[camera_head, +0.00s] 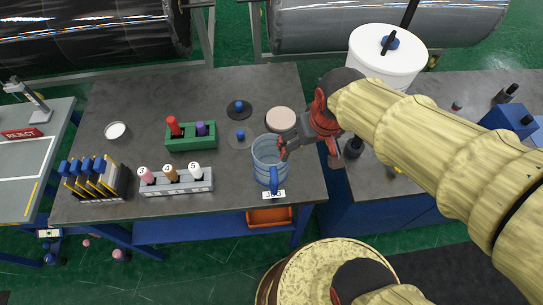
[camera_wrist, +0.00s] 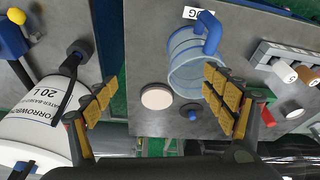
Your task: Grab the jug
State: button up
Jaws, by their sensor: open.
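The jug (camera_head: 268,150) is clear and bluish with a blue handle, and stands upright near the table's front right part. The handle points toward the front edge, above a small white label. In the wrist view the jug (camera_wrist: 186,62) lies ahead, right of centre. My gripper (camera_head: 308,150) is open and empty, just right of the jug in the head view. In the wrist view my gripper (camera_wrist: 160,103) has its fingers spread wide, and the right finger overlaps the jug's edge. I cannot tell whether that finger touches it.
A pale round disc (camera_head: 281,119) and blue-knobbed discs (camera_head: 239,109) lie behind the jug. A grey rack (camera_head: 177,181) with bottles and a green holder (camera_head: 190,137) stand left. A white drum (camera_head: 388,55) stands at back right. Black and yellow knobbed items (camera_head: 354,147) lie right of my gripper.

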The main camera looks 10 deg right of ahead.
aim_at(272, 167)
jog(key=o, duration=0.3)
jog(key=w+a+f+p, duration=0.1)
jog(key=p, duration=0.1)
jog(key=w+a+n+g+p, duration=0.1)
jog(key=a+p, duration=0.1)
jog(key=w+a+f+g+p, duration=0.1)
jog(key=p, duration=0.1)
jog(key=shift+w+a+f+n+p, duration=0.25)
jog(key=shift+a+f+n+p, duration=0.05)
jog(key=shift+a+f, duration=0.1)
jog(key=shift+n+g, duration=0.5)
jog(key=shift+g, duration=0.2)
jog(key=a+f, duration=0.1)
jog(key=f, duration=0.3)
jog(key=a+f+p, duration=0.1)
jog(key=f, duration=0.3)
jog(key=a+f+p, duration=0.1)
jog(key=f, duration=0.3)
jog(key=shift+w, duration=0.2)
jog(key=shift+c, duration=0.6)
jog(key=c, duration=1.1)
jog(key=shift+r, duration=0.1)
jog(key=shift+c, duration=0.4)
